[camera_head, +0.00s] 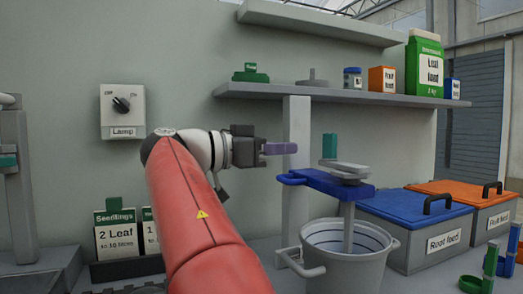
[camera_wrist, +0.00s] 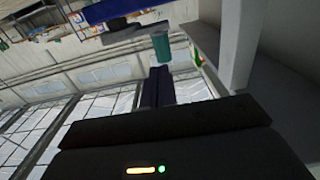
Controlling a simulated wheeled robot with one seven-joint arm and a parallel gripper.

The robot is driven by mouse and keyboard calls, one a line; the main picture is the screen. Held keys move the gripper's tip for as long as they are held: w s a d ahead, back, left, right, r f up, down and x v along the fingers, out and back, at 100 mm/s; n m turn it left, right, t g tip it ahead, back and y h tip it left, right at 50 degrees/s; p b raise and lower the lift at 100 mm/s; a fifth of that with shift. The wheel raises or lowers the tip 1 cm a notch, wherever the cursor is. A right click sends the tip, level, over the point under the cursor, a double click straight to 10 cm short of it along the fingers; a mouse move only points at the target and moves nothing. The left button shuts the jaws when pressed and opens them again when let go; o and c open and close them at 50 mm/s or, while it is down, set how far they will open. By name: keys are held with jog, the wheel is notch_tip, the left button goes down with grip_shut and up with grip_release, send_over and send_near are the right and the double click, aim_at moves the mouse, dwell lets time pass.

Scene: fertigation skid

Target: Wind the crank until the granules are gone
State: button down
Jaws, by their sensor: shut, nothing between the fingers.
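The crank has an upright teal handle (camera_head: 329,146) on a grey arm (camera_head: 345,168), above a blue crossbar (camera_head: 318,183) over a grey bucket (camera_head: 340,268). A grey shaft goes down from the crossbar into the bucket. I cannot make out any granules inside. My gripper (camera_head: 294,148) is shut and empty, its purple fingers pointing right, with a gap left of the teal handle. In the wrist view, the shut fingers (camera_wrist: 158,72) point toward the teal handle (camera_wrist: 161,47), with the blue crossbar (camera_wrist: 118,11) at the top.
Blue-lidded (camera_head: 415,215) and orange-lidded (camera_head: 470,195) bins stand right of the bucket. A lamp switch (camera_head: 122,108) is on the wall.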

aim_at(325, 147)
jog(key=x, duration=0.7)
jog(key=shift+p, duration=0.4)
